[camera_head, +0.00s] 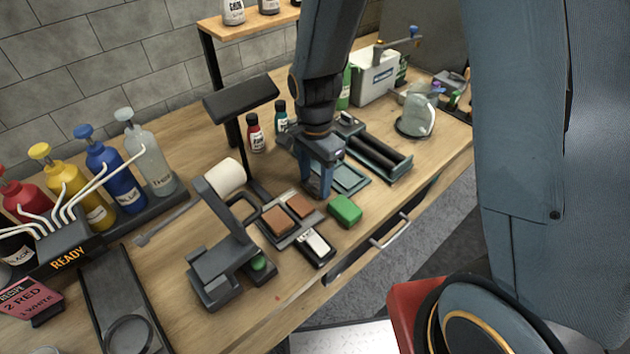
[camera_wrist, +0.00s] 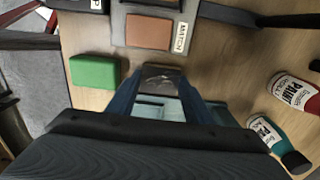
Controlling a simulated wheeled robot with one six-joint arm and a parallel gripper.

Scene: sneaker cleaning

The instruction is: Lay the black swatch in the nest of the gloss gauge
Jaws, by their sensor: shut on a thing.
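My gripper (camera_head: 318,192) points down over the bench, behind the green block and beside the tray with brown swatches. In the wrist view my gripper (camera_wrist: 165,85) has its blue fingers closed on a dark, flat piece, which looks like the black swatch (camera_wrist: 164,77). Its lower side is hidden, and I cannot tell whether it touches the bench. No gauge can be read by label. A small black device with a pale face (camera_head: 316,243) lies in front of the swatch tray; I cannot tell whether it is the gloss gauge.
The grey swatch tray (camera_head: 290,236) holds two brown swatches; a MATCH label (camera_wrist: 180,37) shows beside one. The green block (camera_head: 345,210) is close on the right. A grey stand (camera_head: 215,275) is at front left. Paint bottles (camera_head: 254,135) and a roller tray (camera_head: 385,165) are behind.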

